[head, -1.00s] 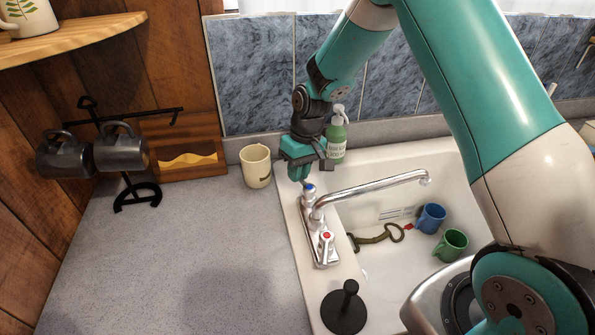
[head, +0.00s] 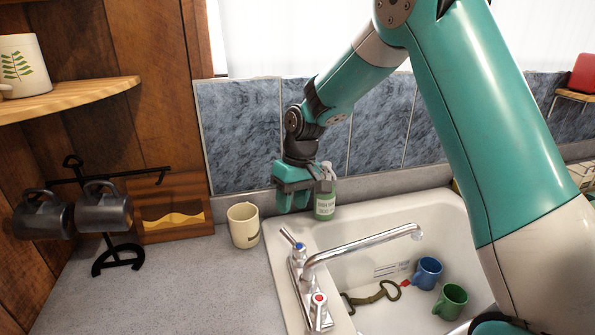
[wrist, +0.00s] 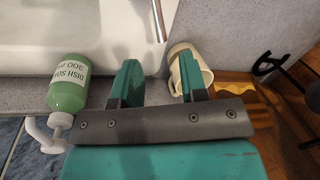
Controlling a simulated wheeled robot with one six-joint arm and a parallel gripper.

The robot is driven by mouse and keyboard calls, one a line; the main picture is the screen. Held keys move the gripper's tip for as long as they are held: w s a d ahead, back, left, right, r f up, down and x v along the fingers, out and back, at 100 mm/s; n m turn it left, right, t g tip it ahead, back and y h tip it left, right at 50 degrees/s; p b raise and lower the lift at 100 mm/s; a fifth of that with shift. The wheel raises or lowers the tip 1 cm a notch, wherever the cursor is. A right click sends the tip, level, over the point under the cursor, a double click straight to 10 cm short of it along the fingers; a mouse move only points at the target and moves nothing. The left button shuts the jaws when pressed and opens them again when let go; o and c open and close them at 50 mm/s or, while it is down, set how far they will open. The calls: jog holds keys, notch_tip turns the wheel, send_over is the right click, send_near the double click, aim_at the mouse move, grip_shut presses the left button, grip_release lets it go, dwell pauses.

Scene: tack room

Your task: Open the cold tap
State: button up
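The chrome faucet (head: 360,246) stands on the back left rim of the white sink. Its cold tap is the blue-marked handle (head: 298,246), whose lever points up and to the left, away from the red-marked hot handle (head: 318,299). My gripper (head: 292,205) is raised behind the cold tap, apart from it, close to the green soap bottle. In the wrist view my gripper's two fingers (wrist: 158,60) are spread with nothing between them. No water shows at the spout.
A green soap bottle (head: 325,198) stands right beside my gripper, and a cream mug (head: 243,226) is to its left. A blue mug (head: 428,272), a green mug (head: 450,301) and a brass-coloured tool (head: 375,297) lie in the sink. A black mug stand (head: 112,255) is far left.

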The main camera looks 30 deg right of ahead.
notch_tip(320, 180, up, 10)
jog(key=d+b, duration=0.1)
jog(key=shift+w+d+f, duration=0.15)
jog(key=shift+w+d, duration=0.05)
jog(key=shift+d, duration=0.2)
jog(key=s+a+n+y, duration=0.1)
jog(key=s+a, duration=0.5)
jog(key=s, duration=0.8)
jog(key=s+a+n+y+b, duration=0.1)
jog(key=s+a+n, duration=0.2)
jog(key=s, duration=1.1)
jog(key=a, duration=0.3)
jog(key=shift+s+n, duration=0.3)
jog(key=shift+n, duration=0.1)
